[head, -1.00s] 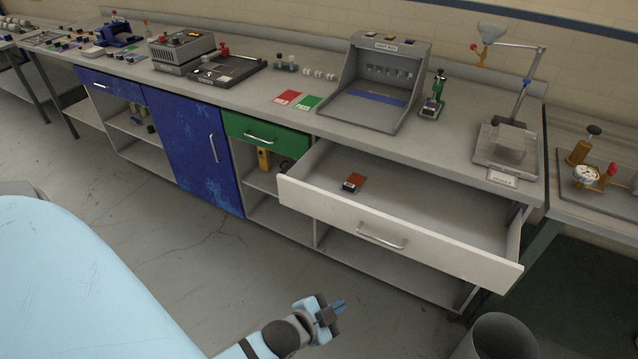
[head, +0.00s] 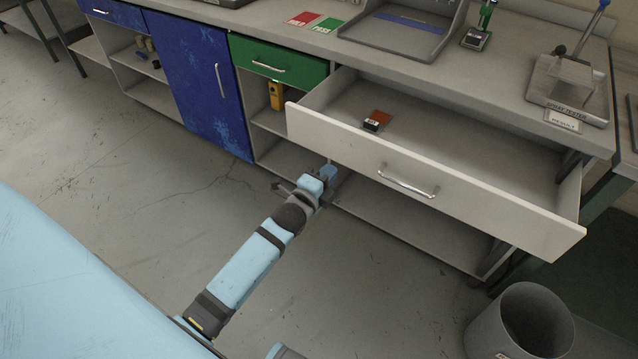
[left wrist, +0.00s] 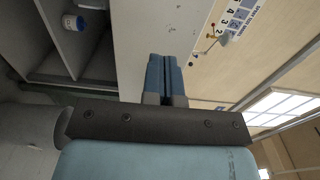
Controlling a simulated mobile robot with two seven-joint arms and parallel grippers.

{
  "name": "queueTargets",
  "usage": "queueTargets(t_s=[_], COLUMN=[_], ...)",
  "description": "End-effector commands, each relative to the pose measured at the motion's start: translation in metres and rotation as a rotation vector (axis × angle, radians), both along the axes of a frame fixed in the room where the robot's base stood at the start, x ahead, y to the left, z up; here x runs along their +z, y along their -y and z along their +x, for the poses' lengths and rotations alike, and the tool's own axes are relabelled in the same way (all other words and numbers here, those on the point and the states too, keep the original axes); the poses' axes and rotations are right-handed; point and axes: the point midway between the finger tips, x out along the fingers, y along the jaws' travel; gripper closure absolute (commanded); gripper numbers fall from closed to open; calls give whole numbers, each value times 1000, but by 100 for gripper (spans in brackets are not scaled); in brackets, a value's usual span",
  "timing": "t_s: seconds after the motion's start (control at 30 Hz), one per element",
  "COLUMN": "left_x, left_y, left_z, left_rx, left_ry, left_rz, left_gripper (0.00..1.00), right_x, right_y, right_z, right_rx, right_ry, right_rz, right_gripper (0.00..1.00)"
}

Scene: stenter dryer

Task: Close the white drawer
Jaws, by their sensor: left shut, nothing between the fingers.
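The white drawer (head: 480,207) stands pulled well out of the bench in the head view. Its silver bar handle (head: 408,182) is at the middle of its front. My left gripper (head: 329,172) is shut and empty, in front of and below the left part of the drawer front, left of the handle. In the left wrist view its blue fingers (left wrist: 165,75) lie together, pointing at a pale panel (left wrist: 152,28) that looks like the drawer front. I cannot tell whether they touch it. My right gripper is not in view.
A small dark and red-brown item (head: 376,121) lies inside the drawer. A closed green drawer (head: 300,68) and a blue door (head: 195,80) are to the left. A grey bin (head: 522,320) stands on the floor at lower right. Open shelves lie below the drawer.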

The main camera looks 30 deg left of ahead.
Motion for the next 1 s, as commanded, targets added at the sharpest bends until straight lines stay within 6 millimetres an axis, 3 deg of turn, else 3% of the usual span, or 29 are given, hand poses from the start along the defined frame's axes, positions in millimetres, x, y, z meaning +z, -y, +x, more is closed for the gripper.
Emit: queueTargets(t_s=[0.2, 0.4, 1.0], left_x=[-1, -1, -1], left_y=[2, 3, 3], left_z=[46, 71, 81], left_rx=[0, -1, -1], left_ry=[1, -1, -1], left_rz=[0, -1, -1], left_gripper=[100, 100, 100], right_x=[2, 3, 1], right_y=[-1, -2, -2], right_z=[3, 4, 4], right_rx=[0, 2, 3], right_ry=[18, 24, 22], right_rz=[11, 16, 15], right_gripper=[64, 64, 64])
